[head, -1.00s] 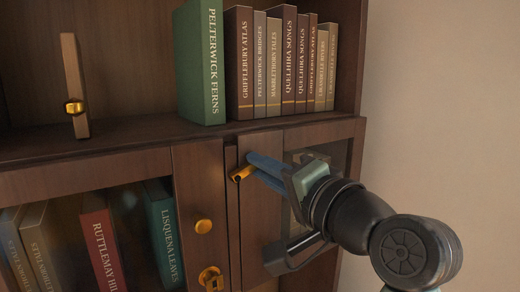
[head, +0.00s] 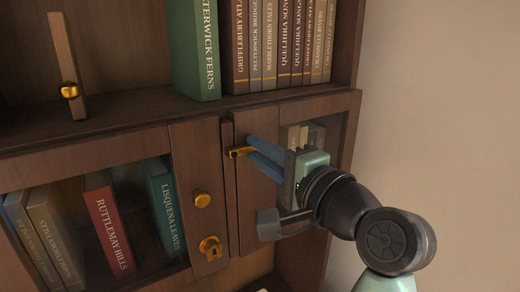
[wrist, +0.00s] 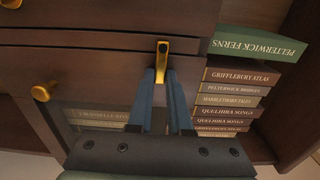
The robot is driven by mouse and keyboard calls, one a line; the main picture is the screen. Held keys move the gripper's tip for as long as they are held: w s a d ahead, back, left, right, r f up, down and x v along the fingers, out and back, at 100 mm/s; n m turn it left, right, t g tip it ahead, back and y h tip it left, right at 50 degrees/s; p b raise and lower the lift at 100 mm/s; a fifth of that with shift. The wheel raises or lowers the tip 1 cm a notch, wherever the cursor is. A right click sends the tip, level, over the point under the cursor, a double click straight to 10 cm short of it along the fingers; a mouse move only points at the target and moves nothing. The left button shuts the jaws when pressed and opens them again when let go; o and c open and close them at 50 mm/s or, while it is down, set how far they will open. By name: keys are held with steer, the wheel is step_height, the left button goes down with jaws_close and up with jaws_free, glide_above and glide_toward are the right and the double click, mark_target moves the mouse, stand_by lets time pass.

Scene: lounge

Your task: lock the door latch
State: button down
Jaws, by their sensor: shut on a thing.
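The brass door latch (head: 240,152) is a small gold bar near the top of the cabinet, by the narrow gap where the left door (head: 195,150) meets the right door (head: 250,205). It lies close to level in the head view. In the wrist view the latch (wrist: 163,48) shows just beyond the fingertips. My gripper (head: 252,149) comes from the right, its blue fingers closed on the latch's right end. In the wrist view my gripper (wrist: 162,78) has the latch's near end between its fingertips, partly hidden.
Books, including a green one (head: 195,50), stand on the shelf above. A brass-fitted wooden piece (head: 68,65) stands at upper left. The plain wall (head: 440,100) at right is clear.

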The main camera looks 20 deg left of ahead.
steer(key=c, duration=0.8)
jaws_free()
steer(key=shift+c, duration=0.2)
steer(key=shift+d, duration=0.1)
steer(key=b+v, duration=0.5)
steer(key=v, duration=0.8)
steer(key=shift+b, duration=0.4)
